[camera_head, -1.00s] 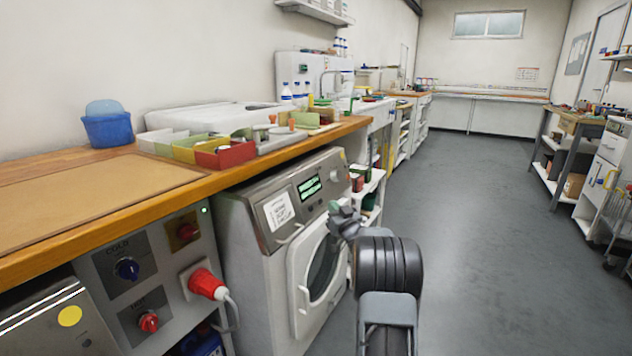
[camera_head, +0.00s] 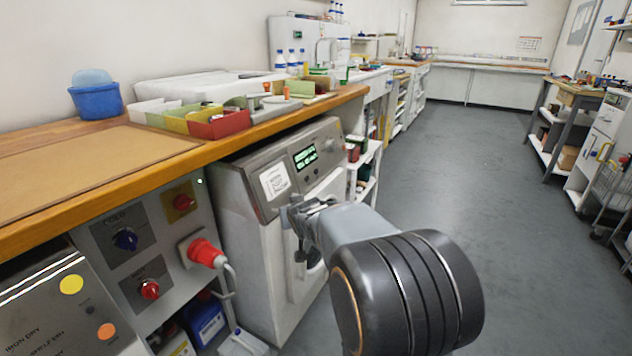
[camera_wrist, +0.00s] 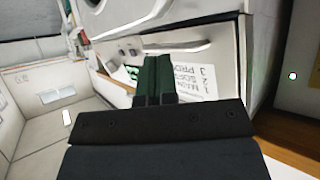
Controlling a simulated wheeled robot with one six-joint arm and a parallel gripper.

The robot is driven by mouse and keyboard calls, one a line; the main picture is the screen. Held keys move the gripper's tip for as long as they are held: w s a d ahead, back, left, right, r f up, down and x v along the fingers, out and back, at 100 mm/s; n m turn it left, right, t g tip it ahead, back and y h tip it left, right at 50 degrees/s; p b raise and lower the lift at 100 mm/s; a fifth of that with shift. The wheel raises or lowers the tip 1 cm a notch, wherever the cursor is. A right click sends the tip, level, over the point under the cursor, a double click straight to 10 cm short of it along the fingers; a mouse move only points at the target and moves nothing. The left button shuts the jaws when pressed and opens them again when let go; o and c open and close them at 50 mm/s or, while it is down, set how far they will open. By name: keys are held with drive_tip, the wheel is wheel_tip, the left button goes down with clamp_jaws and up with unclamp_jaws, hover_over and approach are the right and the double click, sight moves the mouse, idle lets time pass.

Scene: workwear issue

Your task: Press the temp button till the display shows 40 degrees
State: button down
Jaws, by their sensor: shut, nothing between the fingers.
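A white washing machine (camera_head: 268,262) with a grey control panel stands under the wooden counter. Its green-lit display (camera_head: 305,156) sits on the panel, too small to read. Small dark buttons (camera_head: 310,177) lie below the display; I cannot tell which is temp. My gripper (camera_head: 290,214) is in front of the machine, below the paper label on the panel. In the wrist view its dark green fingers (camera_wrist: 158,62) are together and empty, with the panel and printed label (camera_wrist: 184,76) beyond. The fingers partly cover the display. Whether they touch the panel is unclear.
A red plug (camera_head: 204,252) with its cable hangs left of the machine. The counter (camera_head: 110,185) overhangs above, with coloured bins (camera_head: 218,124) on it. A white shelf unit (camera_head: 368,160) stands just beyond the machine. The floor (camera_head: 480,180) to the right is clear.

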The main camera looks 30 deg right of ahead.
drive_tip(key=s+a+f+n+g+y, duration=0.1)
drive_tip(key=s+a+f+g, duration=0.1)
drive_tip(key=s+a, duration=0.3)
drive_tip(key=s+a+f+n+g+y, duration=0.1)
drive_tip(key=s+a+f+g, duration=0.1)
drive_tip(key=s, duration=0.8)
drive_tip(key=s+a+f+n+g+y, duration=0.1)
drive_tip(key=s+a+f+g, duration=0.2)
drive_tip(key=s+a, duration=0.4)
drive_tip(key=shift+s+a+g, duration=0.3)
drive_tip(key=shift+s+g, duration=0.25)
drive_tip(key=shift+g, duration=0.25)
drive_tip(key=shift+d, duration=0.15)
